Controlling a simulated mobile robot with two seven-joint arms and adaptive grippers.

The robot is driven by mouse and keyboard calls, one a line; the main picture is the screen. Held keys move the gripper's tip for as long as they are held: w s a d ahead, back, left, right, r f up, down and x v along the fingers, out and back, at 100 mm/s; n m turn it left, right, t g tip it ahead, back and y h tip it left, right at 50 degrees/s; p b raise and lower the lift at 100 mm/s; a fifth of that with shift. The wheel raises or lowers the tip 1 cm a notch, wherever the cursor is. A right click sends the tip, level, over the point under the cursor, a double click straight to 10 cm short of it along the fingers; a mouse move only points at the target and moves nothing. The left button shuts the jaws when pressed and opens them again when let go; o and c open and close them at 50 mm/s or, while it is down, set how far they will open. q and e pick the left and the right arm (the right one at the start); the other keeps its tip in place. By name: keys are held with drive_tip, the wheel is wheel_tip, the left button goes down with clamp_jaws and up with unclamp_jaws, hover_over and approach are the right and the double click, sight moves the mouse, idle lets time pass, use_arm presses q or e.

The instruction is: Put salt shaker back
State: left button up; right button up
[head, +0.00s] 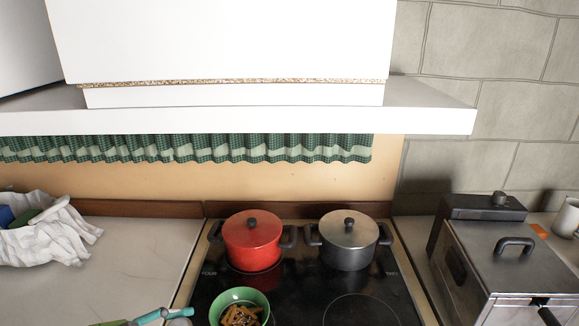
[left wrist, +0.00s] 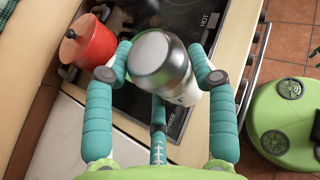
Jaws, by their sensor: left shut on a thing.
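The salt shaker (left wrist: 158,62), with a rounded metal top and a pale body bearing dark lettering, is in the left wrist view. My left gripper (left wrist: 160,54) has teal fingers on both sides of it and is shut on it, holding it near the stove. In the head view only teal parts of my left gripper (head: 152,316) show at the bottom edge, left of the green bowl, and the shaker cannot be seen there. My right gripper is in neither view.
A red pot (head: 252,240), a steel pot (head: 348,240) and a green bowl (head: 240,296) of brown pieces are on the black cooktop (head: 300,292). A white hood ledge (head: 240,121) overhangs. A metal fryer (head: 500,262) stands right; white cloth (head: 48,235) lies left. Left counter (head: 140,250) has free room.

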use_arm(q)
drive_tip(key=shift+s+d, duration=0.15)
drive_tip(key=shift+s, duration=0.15)
drive_tip(key=shift+r, duration=0.3)
drive_tip(key=shift+f, duration=0.2)
idle(0.4)
